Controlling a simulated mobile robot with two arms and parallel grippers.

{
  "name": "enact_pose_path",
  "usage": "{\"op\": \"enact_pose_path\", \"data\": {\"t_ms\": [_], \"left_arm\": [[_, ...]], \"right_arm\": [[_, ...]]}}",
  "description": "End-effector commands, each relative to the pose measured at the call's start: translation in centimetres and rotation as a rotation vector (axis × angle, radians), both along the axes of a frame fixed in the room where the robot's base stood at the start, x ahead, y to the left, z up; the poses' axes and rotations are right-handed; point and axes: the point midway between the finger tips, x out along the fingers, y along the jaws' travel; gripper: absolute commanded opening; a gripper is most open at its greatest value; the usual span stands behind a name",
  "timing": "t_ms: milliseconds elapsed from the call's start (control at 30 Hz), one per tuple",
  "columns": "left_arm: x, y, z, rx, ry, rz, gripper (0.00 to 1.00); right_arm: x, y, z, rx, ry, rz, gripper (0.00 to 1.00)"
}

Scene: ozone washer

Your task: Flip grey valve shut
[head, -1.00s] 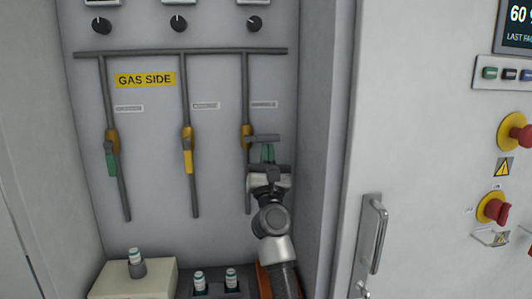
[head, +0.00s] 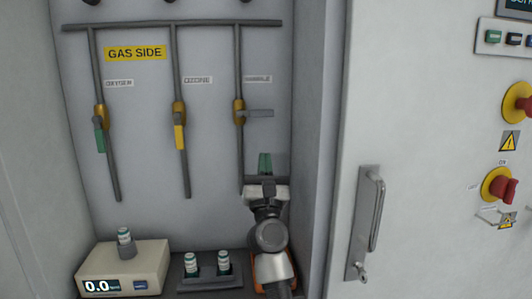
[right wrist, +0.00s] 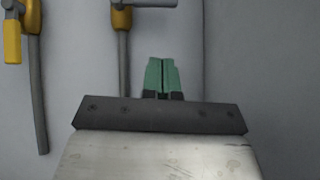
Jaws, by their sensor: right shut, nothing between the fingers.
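The grey valve is the rightmost of three on the gas panel. Its brass-coloured body (head: 239,111) sits on a vertical pipe, and its grey handle (head: 260,113) sticks out level to the right, across the pipe. In the right wrist view the handle (right wrist: 155,3) is cut off by the top edge. My right gripper (head: 265,160) is below the handle and apart from it. Its green fingertips are together and empty, and they also show in the right wrist view (right wrist: 163,75). My left gripper is not in view.
The green valve handle (head: 100,138) and yellow valve handle (head: 180,137) hang down along their pipes to the left. The cabinet side wall (head: 312,150) is close on the right.

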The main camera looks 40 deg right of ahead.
Motion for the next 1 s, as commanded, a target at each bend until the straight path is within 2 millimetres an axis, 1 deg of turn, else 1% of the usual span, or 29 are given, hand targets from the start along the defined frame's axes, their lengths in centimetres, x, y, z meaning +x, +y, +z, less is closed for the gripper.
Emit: {"op": "enact_pose_path", "data": {"t_ms": [33,100,200,300,467,1000], "left_arm": [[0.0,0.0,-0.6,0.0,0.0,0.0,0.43],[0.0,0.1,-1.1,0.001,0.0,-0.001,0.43],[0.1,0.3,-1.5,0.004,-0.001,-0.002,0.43],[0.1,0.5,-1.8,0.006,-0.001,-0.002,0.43],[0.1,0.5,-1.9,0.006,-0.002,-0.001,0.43],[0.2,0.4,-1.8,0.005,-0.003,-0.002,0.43]], "right_arm": [[-0.7,0.5,-1.2,0.001,0.002,0.002,0.0],[-1.5,1.0,-2.1,0.0,0.001,0.001,0.0],[-2.4,1.6,-3.1,0.0,0.001,0.001,0.0],[-3.0,1.9,-3.7,0.001,-0.001,0.002,0.0],[-3.4,2.2,-3.9,0.001,-0.001,0.002,0.0],[-3.4,2.2,-3.9,-0.006,0.004,0.001,0.0]]}}
